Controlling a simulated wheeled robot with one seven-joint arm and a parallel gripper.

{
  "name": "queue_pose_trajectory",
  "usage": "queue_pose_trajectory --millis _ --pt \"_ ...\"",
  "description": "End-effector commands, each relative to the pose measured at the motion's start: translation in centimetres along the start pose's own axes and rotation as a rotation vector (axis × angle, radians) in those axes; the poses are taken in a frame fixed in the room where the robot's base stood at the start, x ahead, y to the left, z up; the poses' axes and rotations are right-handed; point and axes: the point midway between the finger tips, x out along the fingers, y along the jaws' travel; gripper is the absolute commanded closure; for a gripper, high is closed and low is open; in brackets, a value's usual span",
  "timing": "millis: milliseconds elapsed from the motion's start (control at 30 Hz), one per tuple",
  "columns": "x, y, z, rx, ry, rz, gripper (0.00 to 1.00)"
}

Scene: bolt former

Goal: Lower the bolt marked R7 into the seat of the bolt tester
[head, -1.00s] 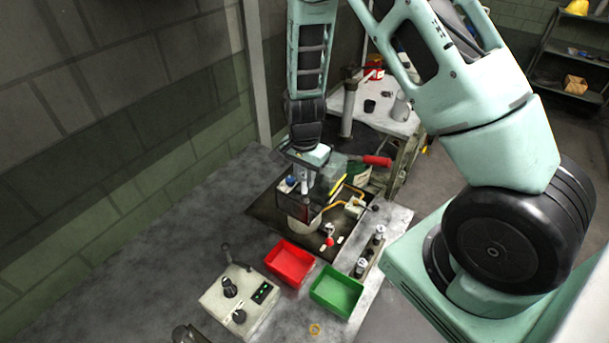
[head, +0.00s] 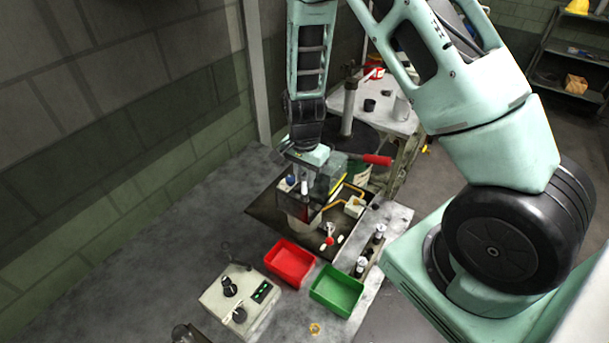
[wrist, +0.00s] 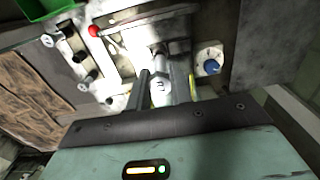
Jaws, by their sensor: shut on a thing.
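My gripper (wrist: 162,82) is shut on a pale, round-headed bolt (wrist: 162,92). A small dark mark shows on the bolt's head but is too small to read surely. The bolt's lower end is hard to make out, so I cannot tell whether it touches anything below. In the head view, my gripper (head: 304,182) is over the back of the machine on a dark base plate (head: 263,216). A blue knob (wrist: 211,67) is to the right of the fingers in the wrist view. The seat itself is not clearly visible.
A red bin (head: 290,263) and a green bin (head: 337,291) stand in front of the machine. A pale control box (head: 239,302) is at front left. Several bolts stand in a rack (head: 369,257) at right. The bench at left is clear.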

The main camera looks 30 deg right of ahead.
Motion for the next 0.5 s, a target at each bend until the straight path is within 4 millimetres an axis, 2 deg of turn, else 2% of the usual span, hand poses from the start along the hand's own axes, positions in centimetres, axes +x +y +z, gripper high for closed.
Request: queue_pose_trajectory --millis 500 --pt "1.4 0.0 0.0 0.000 0.000 0.000 1.00"
